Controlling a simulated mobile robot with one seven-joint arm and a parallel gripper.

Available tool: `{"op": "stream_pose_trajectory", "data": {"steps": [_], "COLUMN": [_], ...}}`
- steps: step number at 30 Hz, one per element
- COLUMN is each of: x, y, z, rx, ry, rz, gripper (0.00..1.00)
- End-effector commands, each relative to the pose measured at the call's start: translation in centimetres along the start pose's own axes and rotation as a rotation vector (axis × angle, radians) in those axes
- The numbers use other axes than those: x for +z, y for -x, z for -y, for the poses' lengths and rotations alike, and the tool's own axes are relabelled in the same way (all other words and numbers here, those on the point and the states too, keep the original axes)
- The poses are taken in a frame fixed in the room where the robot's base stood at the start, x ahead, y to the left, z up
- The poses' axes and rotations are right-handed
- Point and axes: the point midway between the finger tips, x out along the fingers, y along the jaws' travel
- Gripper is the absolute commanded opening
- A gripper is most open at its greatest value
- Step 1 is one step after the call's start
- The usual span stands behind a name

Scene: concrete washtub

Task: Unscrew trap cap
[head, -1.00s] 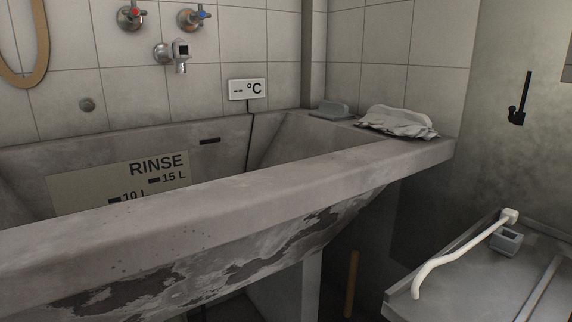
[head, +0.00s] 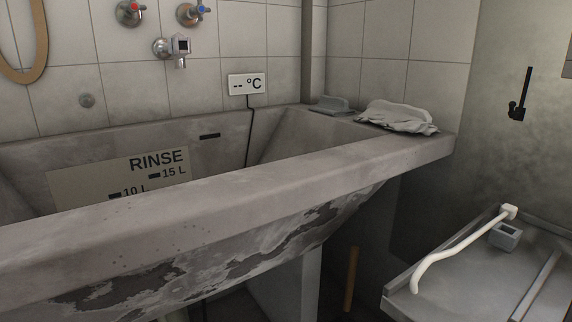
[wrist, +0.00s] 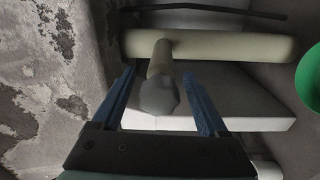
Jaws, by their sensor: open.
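The trap cap (wrist: 159,95) is a dark grey, lobed knob in the wrist view. It sits on the near end of a short cream stub joined to a horizontal cream pipe (wrist: 235,47). My gripper (wrist: 158,75) is open, with one blue finger on each side of the cap and stub. Gaps show between the fingers and the cap, and I see no contact. The head view shows neither the cap nor my gripper; the washtub (head: 230,210) hides the space beneath it.
The flaking underside of the tub (wrist: 35,75) is close on the left in the wrist view. A dark rod (wrist: 210,10) crosses the top.

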Motion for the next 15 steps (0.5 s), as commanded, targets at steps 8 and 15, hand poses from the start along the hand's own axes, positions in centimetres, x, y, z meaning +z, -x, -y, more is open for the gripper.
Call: {"op": "stream_pose_trajectory", "data": {"steps": [8,15], "x": [0.1,0.1], "y": [2.9,5.3], "z": [-0.3,-0.4], "rx": [-0.003,-0.002], "ry": [-0.002,-0.001], "rz": [0.003,0.003], "gripper": [0.77,0.77]}}
